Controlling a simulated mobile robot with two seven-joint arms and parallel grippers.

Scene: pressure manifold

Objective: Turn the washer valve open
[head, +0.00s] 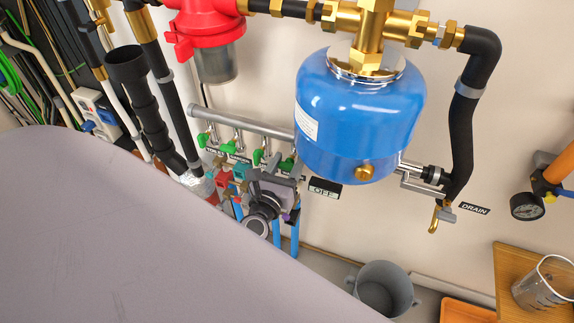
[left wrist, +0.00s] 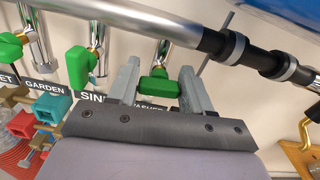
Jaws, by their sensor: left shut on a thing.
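The washer valve's green handle (left wrist: 160,86) sits between the two fingers of my left gripper (left wrist: 158,74) in the left wrist view, above the partly covered WASHER label (left wrist: 143,107). The fingers are shut on the handle, which lies crosswise below its chrome and brass stem. In the head view my left gripper (head: 274,178) reaches up to the right end of the row of green valves, and the washer handle (head: 288,162) shows at its tips, beside the blue tank. My right gripper is not in view.
The sink valve's handle (left wrist: 80,66) is close left of my gripper. A grey manifold pipe (head: 240,122) runs above the valves. A blue tank (head: 350,120) hangs close to the right. A grey bucket (head: 383,290) stands below on the floor.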

